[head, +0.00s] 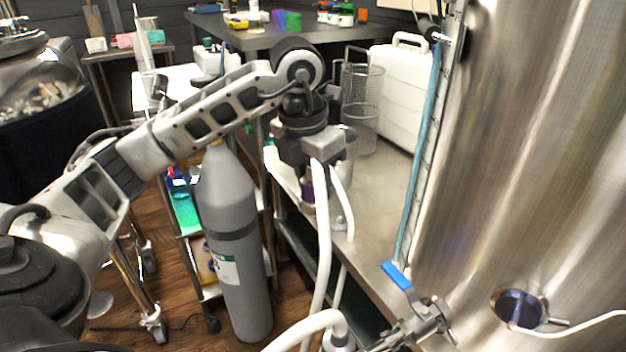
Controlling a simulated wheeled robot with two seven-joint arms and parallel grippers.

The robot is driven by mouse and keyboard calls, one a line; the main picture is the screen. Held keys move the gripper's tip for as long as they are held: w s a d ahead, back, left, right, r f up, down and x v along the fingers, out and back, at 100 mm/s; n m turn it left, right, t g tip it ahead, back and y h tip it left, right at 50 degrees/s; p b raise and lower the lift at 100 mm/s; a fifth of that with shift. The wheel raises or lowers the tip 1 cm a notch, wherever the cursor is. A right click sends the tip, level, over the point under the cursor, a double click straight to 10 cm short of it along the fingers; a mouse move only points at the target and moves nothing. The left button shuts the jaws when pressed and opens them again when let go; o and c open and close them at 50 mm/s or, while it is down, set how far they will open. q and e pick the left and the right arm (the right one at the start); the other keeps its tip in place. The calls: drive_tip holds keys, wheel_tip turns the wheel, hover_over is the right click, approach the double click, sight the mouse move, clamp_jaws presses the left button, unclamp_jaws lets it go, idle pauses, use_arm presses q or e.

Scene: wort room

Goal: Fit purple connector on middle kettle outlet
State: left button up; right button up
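My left gripper (306,178) points down above the left end of the steel bench, left of the large steel kettle (545,140). A small dark purple piece, the purple connector (308,196), shows between its fingers, mostly hidden by them. The gripper appears shut on it. A white hose (323,240) hangs beside the gripper; its joint with the connector is hidden. The kettle outlet valve (428,322), with a blue handle (397,275), is at lower right, apart from and below the gripper. My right gripper is not in view.
A grey gas cylinder (236,240) stands below my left arm. Another white hose (305,328) curves near the valve. A round port (520,306) is on the kettle.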

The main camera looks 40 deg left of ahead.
use_arm(q)
drive_tip(key=shift+r+p, duration=1.25)
drive_tip(key=shift+r, duration=0.35)
idle(0.4)
